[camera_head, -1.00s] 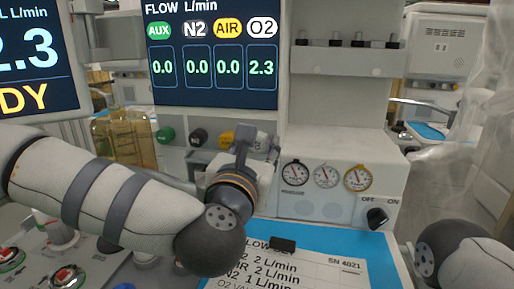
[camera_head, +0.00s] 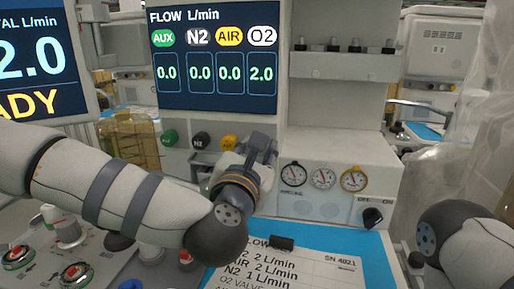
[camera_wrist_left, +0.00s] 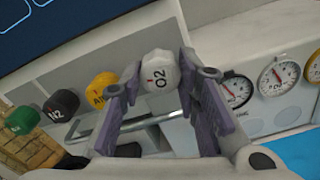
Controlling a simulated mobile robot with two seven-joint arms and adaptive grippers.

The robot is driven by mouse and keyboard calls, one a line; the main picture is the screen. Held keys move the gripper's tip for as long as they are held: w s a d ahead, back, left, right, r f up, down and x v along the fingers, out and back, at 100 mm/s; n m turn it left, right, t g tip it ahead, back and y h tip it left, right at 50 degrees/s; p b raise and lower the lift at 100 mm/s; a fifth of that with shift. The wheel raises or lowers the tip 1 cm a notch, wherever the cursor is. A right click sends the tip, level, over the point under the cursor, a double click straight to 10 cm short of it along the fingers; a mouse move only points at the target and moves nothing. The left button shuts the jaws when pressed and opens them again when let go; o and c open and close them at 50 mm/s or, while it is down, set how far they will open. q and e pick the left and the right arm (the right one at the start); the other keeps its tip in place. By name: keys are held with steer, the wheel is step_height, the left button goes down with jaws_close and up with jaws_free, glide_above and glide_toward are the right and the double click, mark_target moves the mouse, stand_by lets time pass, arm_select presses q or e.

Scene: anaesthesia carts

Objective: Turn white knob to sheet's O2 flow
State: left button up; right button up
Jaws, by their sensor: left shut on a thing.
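The white O2 knob (camera_wrist_left: 159,76) sits between the fingers of my left gripper (camera_wrist_left: 160,85) in the left wrist view. The gripper is shut on it, one finger on each side. In the head view my left gripper (camera_head: 258,150) reaches the panel's knob row and hides the white knob. The flow display (camera_head: 215,55) reads 2.0 under O2 and 0.0 under AUX, N2 and AIR. The sheet (camera_head: 290,272) lies on the blue surface; its lines read "2 L/min", "2 L/min" and "N2 1 L/min", and its top and lower parts are partly hidden. My right gripper is out of view.
Green (camera_head: 167,136), black (camera_head: 201,140) and yellow (camera_head: 229,143) knobs stand left of the white one. Three gauges (camera_head: 323,176) and an ON/OFF switch (camera_head: 373,217) are to the right. A horizontal bar (camera_wrist_left: 140,124) runs below the knobs.

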arm_select(q)
steer(key=o, duration=0.9)
steer(key=s, duration=0.4)
steer(key=s+a, duration=0.1)
steer(key=s, duration=0.3)
steer(key=s+a, duration=0.1)
steer(key=s, duration=0.2)
steer(key=shift+s+a, duration=0.2)
steer(key=shift+s, duration=0.2)
